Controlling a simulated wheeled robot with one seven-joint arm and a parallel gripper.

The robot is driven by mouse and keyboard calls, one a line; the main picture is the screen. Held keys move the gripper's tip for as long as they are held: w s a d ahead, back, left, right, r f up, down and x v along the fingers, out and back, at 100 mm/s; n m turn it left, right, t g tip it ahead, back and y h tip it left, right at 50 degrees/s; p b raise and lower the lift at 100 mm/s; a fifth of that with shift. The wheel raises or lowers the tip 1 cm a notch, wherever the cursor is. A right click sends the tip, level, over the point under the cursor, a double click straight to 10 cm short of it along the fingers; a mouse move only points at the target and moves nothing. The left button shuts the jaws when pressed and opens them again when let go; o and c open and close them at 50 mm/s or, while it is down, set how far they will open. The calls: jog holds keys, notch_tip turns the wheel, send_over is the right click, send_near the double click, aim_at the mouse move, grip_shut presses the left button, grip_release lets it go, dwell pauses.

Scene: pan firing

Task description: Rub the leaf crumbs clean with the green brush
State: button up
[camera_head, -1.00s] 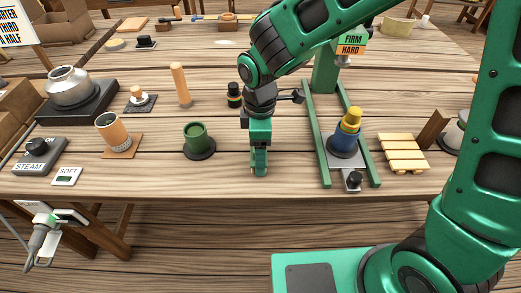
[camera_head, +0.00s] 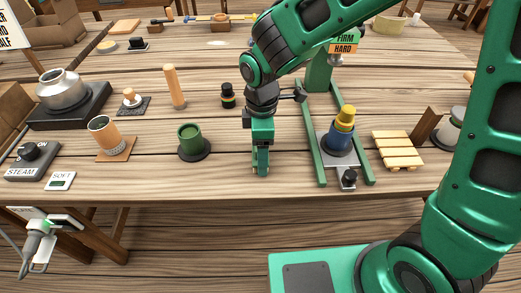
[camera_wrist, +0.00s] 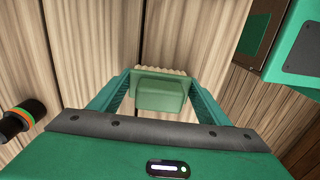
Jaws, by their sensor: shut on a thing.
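The green brush (camera_wrist: 160,92) shows in the wrist view between my fingers, with pale tan bristles along its far edge. My gripper (camera_head: 260,170) is shut on the brush, near the table's front edge between the green cup and the green frame. In the head view the brush is hard to tell apart from the green fingers. Whether the bristles touch the table is unclear. I cannot make out any leaf crumbs in either view.
A green cup (camera_head: 191,142) on a dark base stands left of my gripper. A green-railed stand (camera_head: 368,160) with a blue and yellow piece is to the right. A small black banded cylinder (camera_head: 228,97) stands behind. A wooden pallet (camera_head: 397,151) lies farther right.

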jog(key=shift+a+r, duration=0.1)
jog(key=shift+r, duration=0.4)
jog(key=shift+r, duration=2.5)
